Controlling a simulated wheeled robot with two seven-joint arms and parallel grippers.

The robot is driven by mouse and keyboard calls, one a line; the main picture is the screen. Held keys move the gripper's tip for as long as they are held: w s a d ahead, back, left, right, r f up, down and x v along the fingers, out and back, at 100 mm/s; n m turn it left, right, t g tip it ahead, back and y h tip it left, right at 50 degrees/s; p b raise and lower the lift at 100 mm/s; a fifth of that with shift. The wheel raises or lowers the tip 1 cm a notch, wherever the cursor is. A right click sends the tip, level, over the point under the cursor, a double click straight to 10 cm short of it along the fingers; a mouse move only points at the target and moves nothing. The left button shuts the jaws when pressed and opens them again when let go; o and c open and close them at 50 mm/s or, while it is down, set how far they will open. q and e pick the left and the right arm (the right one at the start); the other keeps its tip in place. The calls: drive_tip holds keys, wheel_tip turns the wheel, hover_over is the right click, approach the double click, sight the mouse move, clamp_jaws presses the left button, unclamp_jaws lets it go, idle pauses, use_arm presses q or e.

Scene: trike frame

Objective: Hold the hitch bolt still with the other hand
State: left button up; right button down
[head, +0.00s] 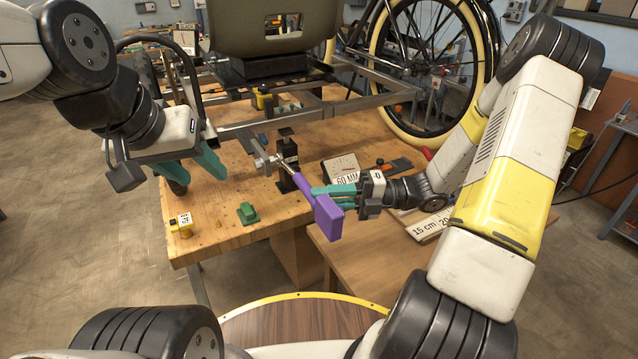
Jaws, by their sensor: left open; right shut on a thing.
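The hitch bolt is hard to make out; a small grey metal fitting (262,157) sits at the end of the trike frame, beside a black upright stand (287,150). A purple-handled tool (312,200) slants from this fitting down toward me, its silver end at the fitting. My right gripper (338,195), with teal fingers, is shut on the purple tool from the right. My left gripper (202,171) is open and empty, left of the fitting and apart from it. Whether the tool's end sits around the bolt cannot be told.
The trike frame (290,118) spans the wooden bench (225,200), with a cream-tyred wheel (432,60) behind.

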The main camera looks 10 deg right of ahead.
drive_tip(key=shift+s+a, duration=0.2)
drive_tip(key=shift+a, duration=0.3)
drive_tip(key=shift+s+a, duration=0.2)
drive_tip(key=shift+a, duration=0.3)
use_arm(q)
drive_tip(key=shift+c, duration=0.4)
use_arm(e)
drive_tip(key=shift+d, duration=0.1)
use_arm(q)
drive_tip(key=n+h, duration=1.4)
drive_tip(key=n, duration=1.5)
approach(255, 165)
drive_tip(key=shift+t, duration=0.3)
drive_tip(key=x, duration=0.8)
drive_tip(key=shift+d+f, duration=0.2)
drive_tip(key=shift+f, duration=0.05)
